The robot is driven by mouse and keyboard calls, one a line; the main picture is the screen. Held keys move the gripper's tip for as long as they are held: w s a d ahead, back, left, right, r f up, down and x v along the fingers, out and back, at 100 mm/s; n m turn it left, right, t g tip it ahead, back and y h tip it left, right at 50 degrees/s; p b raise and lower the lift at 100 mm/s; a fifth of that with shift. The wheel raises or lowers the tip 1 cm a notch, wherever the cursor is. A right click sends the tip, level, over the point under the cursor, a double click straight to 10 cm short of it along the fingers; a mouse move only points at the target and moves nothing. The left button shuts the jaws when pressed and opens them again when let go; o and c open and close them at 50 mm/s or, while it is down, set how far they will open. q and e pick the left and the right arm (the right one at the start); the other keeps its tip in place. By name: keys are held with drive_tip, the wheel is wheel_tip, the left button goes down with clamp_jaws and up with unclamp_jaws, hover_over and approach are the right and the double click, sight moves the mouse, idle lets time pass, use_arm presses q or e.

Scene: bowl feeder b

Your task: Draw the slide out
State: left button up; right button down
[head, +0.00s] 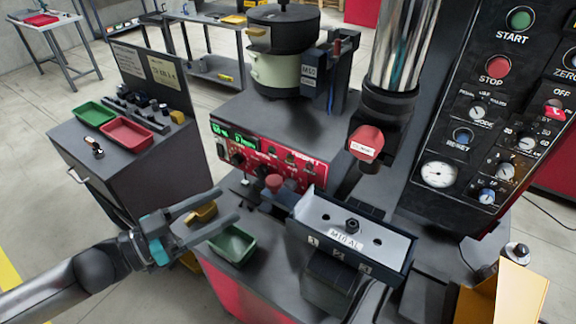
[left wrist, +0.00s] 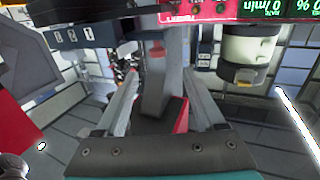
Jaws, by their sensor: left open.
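No part is marked as the slide. A grey metal plate labelled M16 AL (head: 352,236) sits on a dark block below the press column, with 1, 2 and 3 on its front edge. The numbered block also shows upside down in the left wrist view (left wrist: 75,37). My left gripper (head: 230,205) is open, left of the plate and clear of it, above a green tray (head: 233,246). My right gripper is not in view.
A red control panel (head: 262,160) with a red knob (head: 275,183) before it stands behind my gripper. A press head with a red cap (head: 367,142) hangs above the plate. A black control panel (head: 510,110) stands at right. A cabinet with trays (head: 100,165) stands left.

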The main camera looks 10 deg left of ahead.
use_arm(q)
drive_tip(key=shift+p+x, duration=0.35)
drive_tip(key=shift+x, duration=7.35)
drive_tip(key=shift+s+d+r, duration=0.15)
drive_tip(key=shift+s, duration=0.05)
clamp_jaws()
